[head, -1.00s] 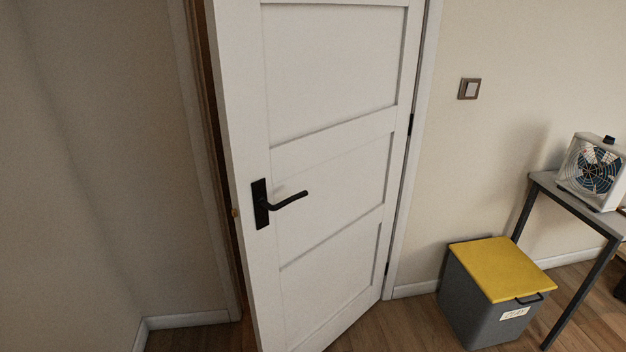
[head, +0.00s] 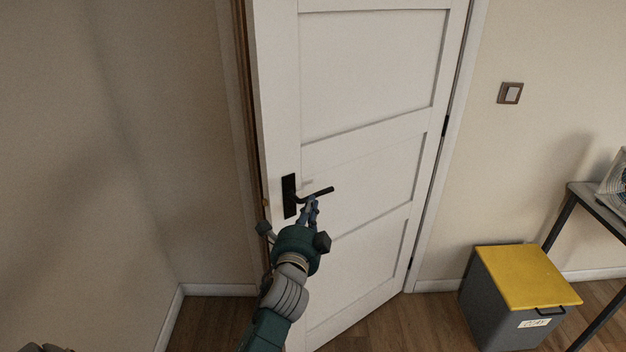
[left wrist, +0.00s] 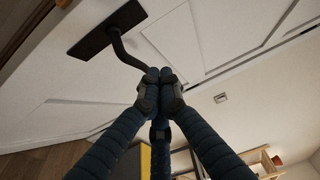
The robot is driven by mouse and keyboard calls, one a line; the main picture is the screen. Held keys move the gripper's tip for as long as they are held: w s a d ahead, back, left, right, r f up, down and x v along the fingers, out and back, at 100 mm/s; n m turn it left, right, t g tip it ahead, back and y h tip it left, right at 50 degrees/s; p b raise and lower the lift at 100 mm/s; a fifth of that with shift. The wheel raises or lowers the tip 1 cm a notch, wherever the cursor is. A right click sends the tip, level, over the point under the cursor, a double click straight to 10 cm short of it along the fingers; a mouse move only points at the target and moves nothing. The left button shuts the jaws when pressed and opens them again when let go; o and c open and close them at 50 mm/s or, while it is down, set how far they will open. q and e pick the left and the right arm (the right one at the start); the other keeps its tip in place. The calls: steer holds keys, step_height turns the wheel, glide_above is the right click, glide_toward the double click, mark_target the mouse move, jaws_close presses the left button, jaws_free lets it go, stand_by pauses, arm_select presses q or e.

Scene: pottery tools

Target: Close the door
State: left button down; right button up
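The white panelled door (head: 375,65) stands ajar, hinged on its right, with a gap along its left edge by the frame (head: 232,110). Its black lever handle (head: 289,196) also shows in the left wrist view (left wrist: 105,30). My left gripper (head: 313,200) is at the door, just below the lever. In the left wrist view its fingertips (left wrist: 160,75) are together and overlap the lever's free end. I see nothing clearly held between them; whether they touch the lever I cannot tell.
A grey bin with a yellow lid (head: 525,275) stands right of the door, beside a grey table (head: 585,190) with a fan (head: 614,180) at the picture's edge. A light switch (head: 510,93) is on the wall. The wooden floor before the door looks clear.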

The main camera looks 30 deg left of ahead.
arm_select(q)
steer(key=p, duration=0.1)
glide_toward(311, 172)
steer(key=w+d, duration=0.2)
steer(key=w, duration=0.1)
steer(key=a, duration=0.1)
steer(key=w+a+p, duration=0.1)
steer(key=a, duration=0.1)
steer(key=shift+w+a+r+p, duration=0.1)
steer(key=shift+w+a+p, duration=0.2)
steer(key=shift+w+p, duration=0.1)
arm_select(e)
steer(key=r, duration=0.3)
steer(key=shift+w+a, duration=0.2)
steer(key=shift+a, duration=0.2)
steer(key=shift+d, duration=0.15)
